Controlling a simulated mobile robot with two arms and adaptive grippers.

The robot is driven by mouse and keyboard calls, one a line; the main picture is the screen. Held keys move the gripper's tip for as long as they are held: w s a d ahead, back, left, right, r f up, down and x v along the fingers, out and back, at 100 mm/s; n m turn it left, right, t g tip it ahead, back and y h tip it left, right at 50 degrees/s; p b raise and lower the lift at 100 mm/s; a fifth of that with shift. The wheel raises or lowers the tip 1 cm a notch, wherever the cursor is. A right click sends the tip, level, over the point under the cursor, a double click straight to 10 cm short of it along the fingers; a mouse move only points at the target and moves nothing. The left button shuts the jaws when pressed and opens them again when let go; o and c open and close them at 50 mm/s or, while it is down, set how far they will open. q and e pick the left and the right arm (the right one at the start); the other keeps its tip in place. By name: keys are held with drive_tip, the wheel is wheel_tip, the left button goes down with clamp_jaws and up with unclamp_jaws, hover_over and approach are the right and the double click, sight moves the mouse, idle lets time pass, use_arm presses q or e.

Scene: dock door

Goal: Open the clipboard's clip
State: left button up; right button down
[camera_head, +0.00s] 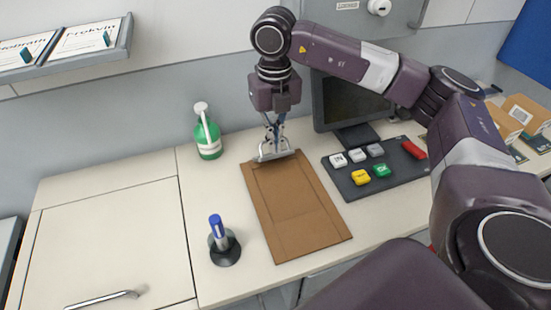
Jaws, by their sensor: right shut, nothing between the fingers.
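The brown clipboard (300,213) lies flat on the pale counter, with its clip end toward the wall. Its metal clip (268,157) sits at the far edge of the board. My right gripper (274,146) points down at the clip, with its fingers shut and nothing between them. The fingertips overlap the clip in the view, and I cannot tell whether they touch it. They partly hide the clip. My left gripper is not in view.
A green bottle with a white top (208,133) stands left of the clip. A blue pen in a round black holder (223,248) stands left of the board. A dark button panel (375,168) and a monitor (350,103) are at the right.

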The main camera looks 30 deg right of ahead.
drive_tip(key=shift+w+d+f, duration=0.1)
drive_tip(key=shift+w+d, duration=0.1)
drive_tip(key=shift+w, duration=0.6)
drive_tip(key=shift+w+d+f, duration=0.1)
drive_tip(key=shift+w+f, duration=0.2)
drive_tip(key=shift+w, duration=0.35)
drive_tip(key=shift+w+d+f, duration=0.1)
drive_tip(key=shift+w, duration=0.2)
drive_tip(key=shift+w+d, duration=0.2)
drive_tip(key=shift+w, duration=0.4)
wheel_tip(320, 180, up, 7)
drive_tip(key=p, duration=0.4)
drive_tip(key=shift+p, duration=0.35)
idle(0.9)
